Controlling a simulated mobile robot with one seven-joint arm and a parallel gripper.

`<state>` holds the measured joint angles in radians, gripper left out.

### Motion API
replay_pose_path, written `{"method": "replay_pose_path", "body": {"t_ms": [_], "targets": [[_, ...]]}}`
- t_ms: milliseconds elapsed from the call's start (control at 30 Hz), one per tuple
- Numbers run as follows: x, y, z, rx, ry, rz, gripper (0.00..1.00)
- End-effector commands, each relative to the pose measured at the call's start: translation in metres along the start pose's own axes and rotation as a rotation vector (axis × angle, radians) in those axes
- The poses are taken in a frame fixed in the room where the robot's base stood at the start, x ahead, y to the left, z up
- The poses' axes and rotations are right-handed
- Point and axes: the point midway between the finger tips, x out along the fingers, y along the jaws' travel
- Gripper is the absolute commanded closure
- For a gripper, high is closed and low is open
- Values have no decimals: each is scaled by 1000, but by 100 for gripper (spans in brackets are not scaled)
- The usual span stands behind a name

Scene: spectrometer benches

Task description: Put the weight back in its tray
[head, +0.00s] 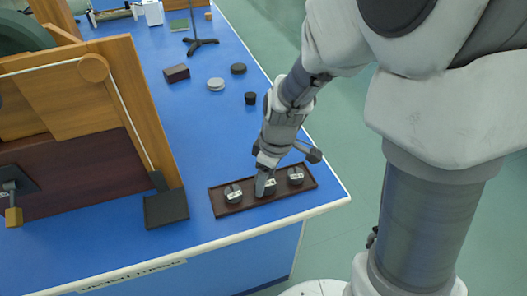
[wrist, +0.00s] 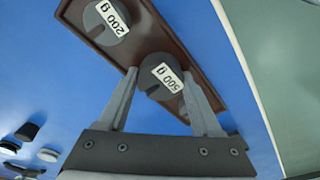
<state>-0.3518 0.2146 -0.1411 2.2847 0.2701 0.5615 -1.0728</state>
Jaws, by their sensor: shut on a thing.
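The dark brown tray (head: 252,202) lies near the front right corner of the blue bench and also shows in the wrist view (wrist: 165,35). My gripper (head: 264,187) is over the middle of the tray, pointing down. In the wrist view its fingers (wrist: 160,80) are shut on the dark 500 g weight (wrist: 150,80), whose white label faces up. I cannot tell whether this weight touches the tray floor. The 200 g weight (wrist: 107,22) sits in the tray beside it. In the head view, one weight (head: 233,194) is left of my gripper and another (head: 295,178) is right.
A wooden cabinet-like apparatus (head: 90,110) stands left of the tray, with a dark block (head: 166,209) at its foot. Behind are a black cylinder (head: 250,98), a pale disc (head: 216,84), a dark disc (head: 238,68), a brown box (head: 176,73) and a stand (head: 200,42).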

Motion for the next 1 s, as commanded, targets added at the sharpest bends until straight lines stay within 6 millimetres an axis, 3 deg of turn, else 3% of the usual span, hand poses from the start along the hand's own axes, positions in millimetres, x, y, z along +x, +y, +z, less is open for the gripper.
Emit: {"method": "replay_pose_path", "body": {"t_ms": [300,333,367,733,1000], "targets": [[3,1,0,0,2,2,100],[2,0,0,0,1,1,28],[1,0,0,0,1,1,23],[-4,0,-1,-1,1,1,21],[-60,1,-2,-1,5,4,21]]}}
